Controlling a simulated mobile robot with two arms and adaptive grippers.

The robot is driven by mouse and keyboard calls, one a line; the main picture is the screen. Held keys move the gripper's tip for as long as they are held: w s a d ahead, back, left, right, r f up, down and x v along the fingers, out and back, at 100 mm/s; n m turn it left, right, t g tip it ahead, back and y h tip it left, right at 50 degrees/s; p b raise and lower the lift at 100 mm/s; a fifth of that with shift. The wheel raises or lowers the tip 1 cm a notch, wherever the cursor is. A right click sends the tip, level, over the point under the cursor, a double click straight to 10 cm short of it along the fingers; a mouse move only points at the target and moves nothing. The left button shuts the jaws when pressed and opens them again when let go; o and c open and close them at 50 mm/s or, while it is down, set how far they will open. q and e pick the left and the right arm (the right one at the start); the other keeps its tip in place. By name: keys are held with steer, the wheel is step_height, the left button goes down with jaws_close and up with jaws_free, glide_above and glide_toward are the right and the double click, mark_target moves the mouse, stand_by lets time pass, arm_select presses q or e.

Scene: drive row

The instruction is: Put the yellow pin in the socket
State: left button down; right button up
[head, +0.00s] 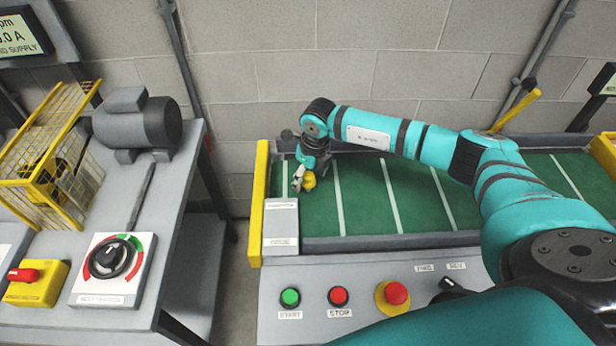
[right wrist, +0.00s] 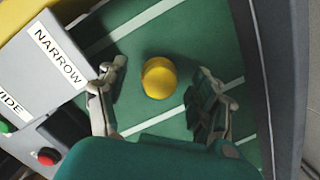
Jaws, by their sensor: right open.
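The yellow pin (head: 309,181) stands on the green belt near its left end. In the right wrist view the yellow pin (right wrist: 159,78) shows its round top, between the two fingers with a gap on each side. My right gripper (head: 302,179) is open at the pin and partly covers it in the head view. A grey block (head: 281,241) with two label plates sits just left of the belt's front; in the right wrist view its labels read NARROW and WIDE. No socket opening can be made out. My left gripper is not in view.
The green belt (head: 358,195) has white cross lines and a yellow end rail (head: 258,205) at left. A front panel carries a green START button (head: 290,297) and red buttons (head: 338,296). A left bench holds a motor (head: 135,122) and yellow cage (head: 45,155).

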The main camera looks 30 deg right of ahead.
steer(key=shift+f, duration=0.25)
steer(key=shift+r, duration=0.1)
steer(key=c, duration=1.4)
